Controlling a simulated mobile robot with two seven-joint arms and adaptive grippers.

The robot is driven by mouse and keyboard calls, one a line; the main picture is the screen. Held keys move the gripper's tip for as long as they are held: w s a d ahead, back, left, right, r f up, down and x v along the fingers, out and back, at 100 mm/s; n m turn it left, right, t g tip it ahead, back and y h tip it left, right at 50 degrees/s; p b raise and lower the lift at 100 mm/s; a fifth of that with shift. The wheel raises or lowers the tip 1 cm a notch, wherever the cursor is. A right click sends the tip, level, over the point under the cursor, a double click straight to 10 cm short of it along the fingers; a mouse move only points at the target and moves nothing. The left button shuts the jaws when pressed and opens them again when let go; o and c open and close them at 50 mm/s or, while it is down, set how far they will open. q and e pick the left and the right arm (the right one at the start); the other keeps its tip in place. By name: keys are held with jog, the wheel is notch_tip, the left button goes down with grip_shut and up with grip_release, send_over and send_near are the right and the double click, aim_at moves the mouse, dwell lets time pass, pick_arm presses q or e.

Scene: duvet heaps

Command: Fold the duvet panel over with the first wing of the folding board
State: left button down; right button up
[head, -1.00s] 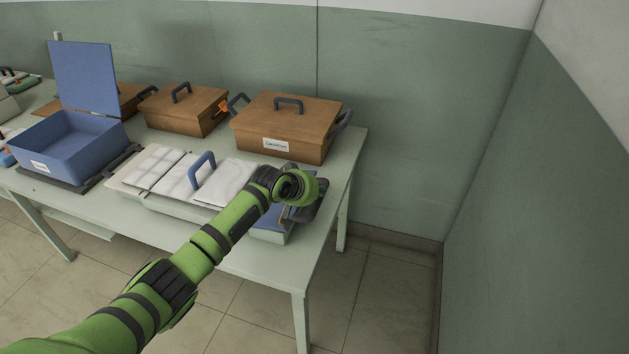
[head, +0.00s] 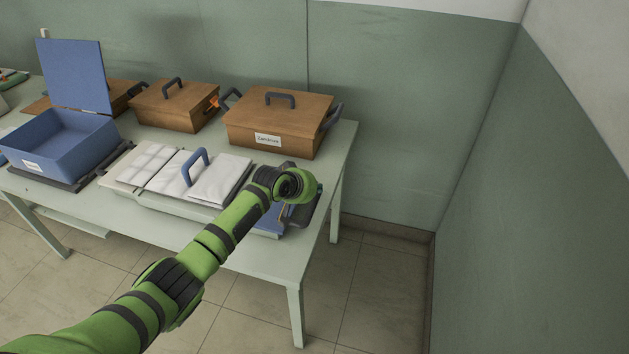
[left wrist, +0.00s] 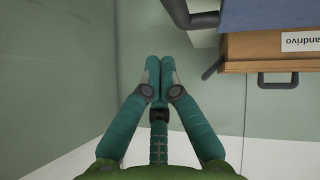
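The white quilted duvet panel (head: 221,183) lies across the folding board (head: 180,212) near the table's front edge. A blue handle (head: 187,172) stands up at the panel's middle. A blue part of the board (head: 270,235) shows under my left wrist, at the board's right end. My left arm reaches over that end and hides much of it. In the left wrist view, my left gripper's teal fingers (left wrist: 159,66) are together with nothing seen between them. A dark grey handle (left wrist: 195,18) beside a blue surface (left wrist: 265,14) is above them, apart in the picture. My right gripper is out of view.
A labelled brown lidded box (head: 275,120) stands behind the board; a smaller brown box (head: 175,108) is left of it. An open blue box (head: 60,145) with raised lid is at the left. Right of the table are bare floor and the green wall (head: 540,200).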

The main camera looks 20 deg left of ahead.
pick_arm(q)
jog(key=s+d+r+b, duration=0.1)
jog(key=s+r+b, duration=0.1)
jog(key=s+r, duration=0.55)
jog(key=s+d+f+m+g, duration=0.2)
jog(key=s+f, duration=0.7)
jog(key=s, duration=0.4)
jog(key=s+a+f+m+g+y, duration=0.1)
jog(key=s+a+f+g+y, duration=0.15)
jog(key=s, duration=0.85)
jog(key=s+a+f+g+y, duration=0.1)
jog(key=s+a, duration=0.2)
jog(key=s, duration=0.9)
notch_tip(320, 180, down, 25)
jog(key=s+g, duration=0.1)
jog(key=s, duration=0.1)
jog(key=s+a+f+g+b, duration=0.1)
jog(key=s+a+f, duration=0.1)
jog(key=s+f, duration=1.2)
jog(key=shift+s+a+m+b, duration=0.25)
jog(key=shift+s+m+b, duration=0.1)
jog(key=shift+s, duration=0.35)
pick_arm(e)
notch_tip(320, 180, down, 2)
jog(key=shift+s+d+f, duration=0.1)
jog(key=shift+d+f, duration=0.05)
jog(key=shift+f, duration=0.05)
